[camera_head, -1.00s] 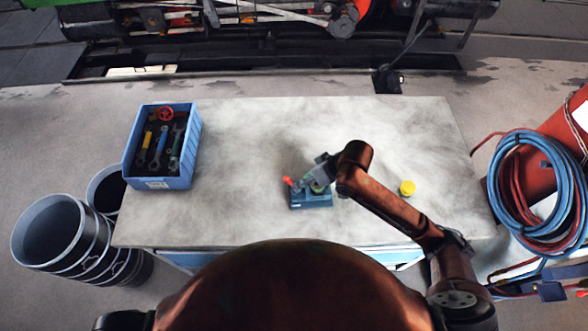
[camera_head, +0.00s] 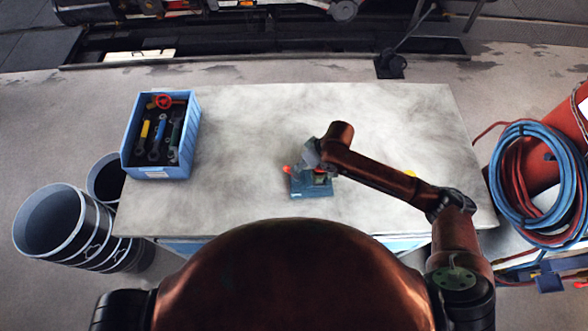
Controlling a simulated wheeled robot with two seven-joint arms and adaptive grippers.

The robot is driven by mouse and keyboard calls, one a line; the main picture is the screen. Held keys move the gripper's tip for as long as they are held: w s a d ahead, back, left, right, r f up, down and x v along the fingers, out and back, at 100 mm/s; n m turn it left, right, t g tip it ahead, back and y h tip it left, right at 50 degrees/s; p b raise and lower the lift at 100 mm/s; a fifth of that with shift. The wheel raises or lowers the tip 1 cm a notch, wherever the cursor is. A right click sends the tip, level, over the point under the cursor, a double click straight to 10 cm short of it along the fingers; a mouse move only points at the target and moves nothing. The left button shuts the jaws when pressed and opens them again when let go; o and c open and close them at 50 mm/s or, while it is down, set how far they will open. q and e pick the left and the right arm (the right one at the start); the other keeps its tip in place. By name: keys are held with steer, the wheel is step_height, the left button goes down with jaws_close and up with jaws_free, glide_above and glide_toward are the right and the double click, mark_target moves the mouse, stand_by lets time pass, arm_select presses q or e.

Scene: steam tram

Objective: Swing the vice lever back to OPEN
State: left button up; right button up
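The vice (camera_head: 312,190) is a small blue-grey block standing on the table near its front middle. Its lever has a red tip (camera_head: 287,169) that shows at the vice's upper left. My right gripper (camera_head: 310,158) is over the vice, just right of and above the red tip. My own wrist and gripper body cover most of the lever and the top of the vice. Whether the fingers touch the lever, and how far apart they are, cannot be seen. My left gripper is not in view.
A blue bin (camera_head: 160,172) with several tools and a red wheel stands at the table's left. A yellow object (camera_head: 410,173) is partly hidden behind my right forearm. Dark buckets (camera_head: 50,225) stand left of the table; hoses (camera_head: 510,190) lie at the right. The table's (camera_head: 250,120) back is clear.

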steer(key=shift+x, duration=2.6)
steer(key=shift+c, duration=0.6)
jaws_close()
